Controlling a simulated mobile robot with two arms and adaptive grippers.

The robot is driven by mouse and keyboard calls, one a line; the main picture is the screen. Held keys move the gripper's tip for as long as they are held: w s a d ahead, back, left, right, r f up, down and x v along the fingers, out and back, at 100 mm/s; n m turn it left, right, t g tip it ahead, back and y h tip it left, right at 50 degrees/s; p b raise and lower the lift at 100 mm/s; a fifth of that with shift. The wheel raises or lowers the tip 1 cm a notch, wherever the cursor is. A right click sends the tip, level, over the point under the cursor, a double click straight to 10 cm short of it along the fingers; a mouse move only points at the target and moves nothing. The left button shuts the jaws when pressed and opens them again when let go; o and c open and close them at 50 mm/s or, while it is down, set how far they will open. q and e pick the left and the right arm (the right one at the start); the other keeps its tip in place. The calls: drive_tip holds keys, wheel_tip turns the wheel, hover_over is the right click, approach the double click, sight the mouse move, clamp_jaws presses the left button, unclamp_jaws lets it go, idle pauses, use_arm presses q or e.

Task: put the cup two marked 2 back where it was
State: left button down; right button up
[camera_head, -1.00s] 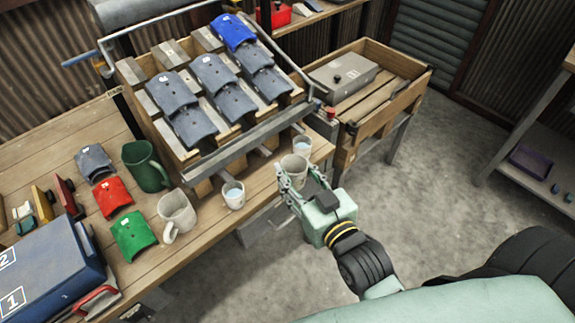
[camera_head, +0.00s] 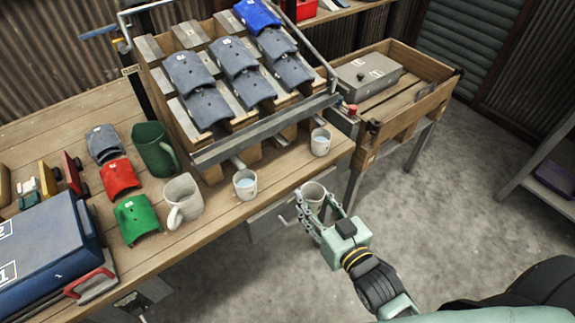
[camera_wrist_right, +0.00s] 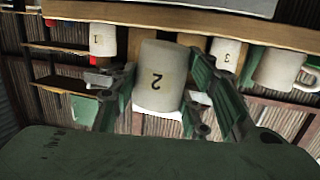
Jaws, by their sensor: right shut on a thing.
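Cup two (camera_wrist_right: 160,75) is a pale cup whose 2 shows upside down in the right wrist view. My right gripper (camera_head: 312,207) is shut on it. In the head view the cup (camera_head: 313,192) is held off the bench's front edge, roughly upright, apart from the other cups. Cup 3 (camera_head: 245,184) and cup 1 (camera_head: 320,141) stand on the bench, with a bare stretch between them. Their marks show in the right wrist view, 1 (camera_wrist_right: 103,40) at left and 3 (camera_wrist_right: 228,52) at right. My left gripper is out of view.
A white mug (camera_head: 183,200) and a green mug (camera_head: 152,150) stand left of cup 3. The sloped rack (camera_head: 265,128) with grey and blue curved pieces overhangs the bench (camera_head: 205,225) behind the cups. A wooden crate (camera_head: 440,85) is at right. Open floor lies in front.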

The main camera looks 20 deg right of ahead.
drive_tip(key=x, duration=0.3)
drive_tip(key=r+x, duration=0.1)
drive_tip(key=x, duration=0.6)
drive_tip(key=shift+w+r, duration=0.3)
drive_tip(key=shift+w, duration=0.15)
drive_tip(key=x, duration=0.4)
drive_tip(key=shift+r+p, duration=0.35)
drive_tip(key=shift+r, duration=0.05)
drive_tip(key=shift+f+p, duration=0.4)
drive_tip(key=shift+f, duration=0.25)
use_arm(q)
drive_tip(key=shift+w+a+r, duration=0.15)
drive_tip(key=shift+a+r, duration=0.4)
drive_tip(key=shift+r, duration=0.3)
use_arm(e)
drive_tip(key=shift+s, duration=0.2)
drive_tip(key=shift+f, duration=0.15)
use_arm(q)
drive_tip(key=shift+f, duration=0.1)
use_arm(e)
drive_tip(key=o, duration=1.5)
drive_tip(key=shift+c, duration=0.2)
